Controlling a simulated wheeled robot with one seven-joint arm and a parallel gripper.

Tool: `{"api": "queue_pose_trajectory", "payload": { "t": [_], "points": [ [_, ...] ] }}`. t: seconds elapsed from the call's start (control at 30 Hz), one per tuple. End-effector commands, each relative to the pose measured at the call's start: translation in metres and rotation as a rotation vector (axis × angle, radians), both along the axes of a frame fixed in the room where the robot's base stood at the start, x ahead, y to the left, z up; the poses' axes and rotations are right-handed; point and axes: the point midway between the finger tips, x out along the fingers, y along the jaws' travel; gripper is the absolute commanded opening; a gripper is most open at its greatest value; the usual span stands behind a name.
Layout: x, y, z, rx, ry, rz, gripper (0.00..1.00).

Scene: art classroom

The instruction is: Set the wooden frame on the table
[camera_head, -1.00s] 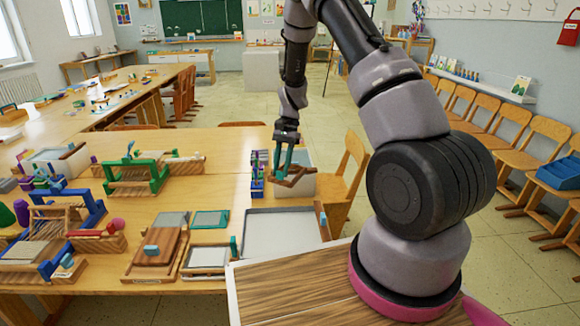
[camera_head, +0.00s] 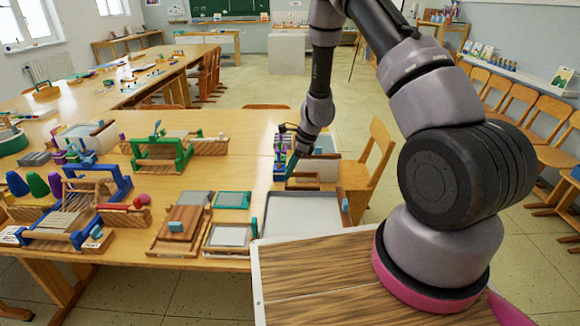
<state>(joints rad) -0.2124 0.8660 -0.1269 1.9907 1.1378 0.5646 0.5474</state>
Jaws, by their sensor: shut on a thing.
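My gripper (camera_head: 292,164) is over the right end of the long wooden table (camera_head: 236,160), low and beside a purple and blue rack (camera_head: 281,151). Its teal fingers are shut on a small brown piece that I take to be the wooden frame (camera_head: 303,178). The piece is partly hidden, and it sits in front of a pale tray (camera_head: 322,166). I cannot tell whether it touches the table.
A large white tray (camera_head: 300,211) lies at the near table edge. Small framed boards (camera_head: 228,237), a green wooden loom (camera_head: 161,152) and a blue loom (camera_head: 76,230) crowd the left. A chair (camera_head: 372,170) stands close on the right. Bare tabletop shows in the middle.

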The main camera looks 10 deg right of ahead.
Motion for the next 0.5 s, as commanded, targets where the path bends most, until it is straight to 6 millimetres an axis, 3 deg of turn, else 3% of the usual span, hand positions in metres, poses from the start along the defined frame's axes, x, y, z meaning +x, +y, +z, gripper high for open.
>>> {"api": "queue_pose_trajectory", "payload": {
  "t": [0.37,0.5],
  "points": [
    [-0.001,0.0,-0.038,0.0,0.003,0.001,0.0],
    [0.0,0.0,-0.038,0.0,0.001,0.001,0.0]
  ]
}}
